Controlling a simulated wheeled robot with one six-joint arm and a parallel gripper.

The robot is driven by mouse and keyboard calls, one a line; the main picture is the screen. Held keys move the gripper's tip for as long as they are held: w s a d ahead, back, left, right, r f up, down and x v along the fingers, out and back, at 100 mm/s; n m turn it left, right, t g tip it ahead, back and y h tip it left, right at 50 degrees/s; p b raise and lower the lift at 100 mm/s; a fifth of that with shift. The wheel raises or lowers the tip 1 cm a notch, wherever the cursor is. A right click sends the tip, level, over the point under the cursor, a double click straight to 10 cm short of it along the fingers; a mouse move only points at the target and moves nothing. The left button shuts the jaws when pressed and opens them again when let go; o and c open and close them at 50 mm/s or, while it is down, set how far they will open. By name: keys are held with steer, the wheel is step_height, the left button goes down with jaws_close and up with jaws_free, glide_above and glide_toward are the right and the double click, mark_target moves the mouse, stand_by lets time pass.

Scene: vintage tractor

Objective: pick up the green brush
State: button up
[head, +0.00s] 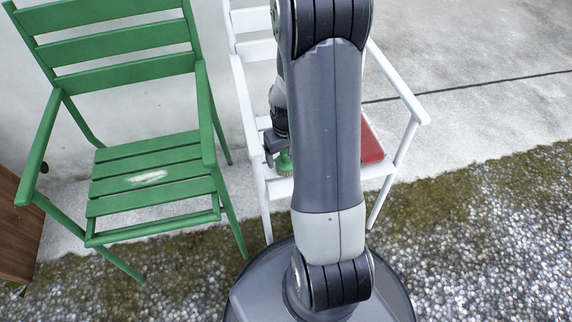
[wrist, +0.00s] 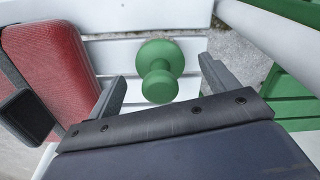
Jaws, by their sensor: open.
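The green brush (head: 284,163) is on the slatted seat of the white chair (head: 240,90), partly hidden by my arm in the head view. In the wrist view the brush (wrist: 160,72) shows a round knob end over a wider round base, resting on white slats. My gripper (wrist: 162,70) is open, with one finger to the left and one to the right of the brush. Neither finger visibly touches it, and nothing is held. In the head view my gripper (head: 274,150) is just above the seat, largely covered by my arm.
A red item (wrist: 50,55) lies on the white seat left of the brush in the wrist view; it also shows in the head view (head: 371,146). A dark object (wrist: 26,115) is beside it. A green chair (head: 150,175) stands left of the white one. Paving at right is clear.

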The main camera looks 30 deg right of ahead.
steer(key=shift+f, duration=0.85)
steer(key=shift+r, duration=0.1)
steer(key=c, duration=1.1)
step_height(320, 180, up, 18)
steer(key=p, duration=0.5)
steer(key=shift+p, duration=0.4)
steer(key=o, duration=0.5)
steer(key=c, duration=0.6)
